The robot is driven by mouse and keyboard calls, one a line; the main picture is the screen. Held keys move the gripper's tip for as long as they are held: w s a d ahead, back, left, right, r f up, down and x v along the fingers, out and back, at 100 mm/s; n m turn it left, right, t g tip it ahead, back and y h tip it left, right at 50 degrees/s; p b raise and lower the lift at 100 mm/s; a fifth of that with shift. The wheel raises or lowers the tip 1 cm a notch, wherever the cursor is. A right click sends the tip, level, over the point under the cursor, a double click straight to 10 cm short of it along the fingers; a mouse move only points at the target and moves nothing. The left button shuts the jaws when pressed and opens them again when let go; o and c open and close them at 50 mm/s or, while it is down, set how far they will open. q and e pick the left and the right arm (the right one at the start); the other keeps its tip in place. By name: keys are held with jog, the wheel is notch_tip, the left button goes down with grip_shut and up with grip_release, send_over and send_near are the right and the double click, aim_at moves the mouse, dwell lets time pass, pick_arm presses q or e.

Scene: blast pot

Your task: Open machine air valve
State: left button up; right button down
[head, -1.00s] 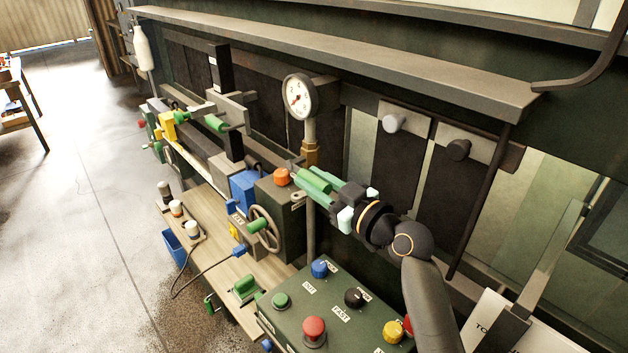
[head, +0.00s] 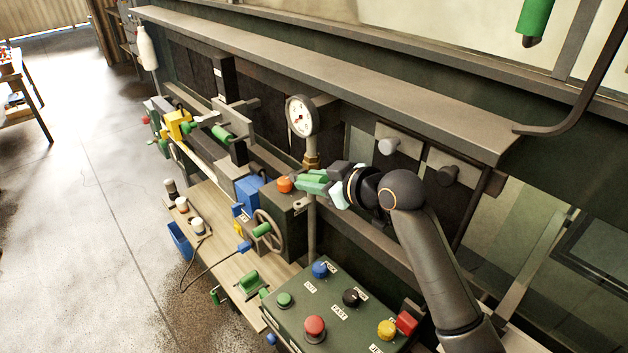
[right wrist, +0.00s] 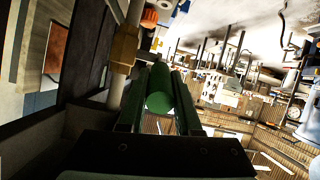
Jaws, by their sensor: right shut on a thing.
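The pressure gauge (head: 301,116) has a white dial and stands on a pipe above a brass fitting (head: 311,153); the fitting also shows in the right wrist view (right wrist: 125,48). My right gripper (head: 312,182) is beside the pipe, just below the fitting. It is shut on a green handle, which shows between its two fingers in the right wrist view (right wrist: 160,92). In the head view the fingers hide most of that handle. The handle's joint to the pipe is hard to make out. My left gripper is not in view.
An orange knob (head: 284,184) sits close to the left of my right gripper. A control box with coloured buttons (head: 315,328) stands below my right arm. A handwheel (head: 268,230) is to the lower left. A long grey ledge (head: 340,82) runs above.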

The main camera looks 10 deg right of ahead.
jog(key=shift+w+a+r+g+h, duration=0.15)
jog(key=shift+w+r+g+h, duration=0.1)
jog(key=shift+r+g+h, duration=0.5)
jog(key=shift+f, duration=0.2)
jog(key=c, duration=0.6)
grip_release()
jog(key=shift+s+d+r+b, duration=0.3)
jog(key=shift+s, duration=0.1)
jog(key=s+d+b, duration=0.1)
jog(key=s+d, duration=0.6)
jog(key=s, duration=0.2)
jog(key=shift+s, duration=0.35)
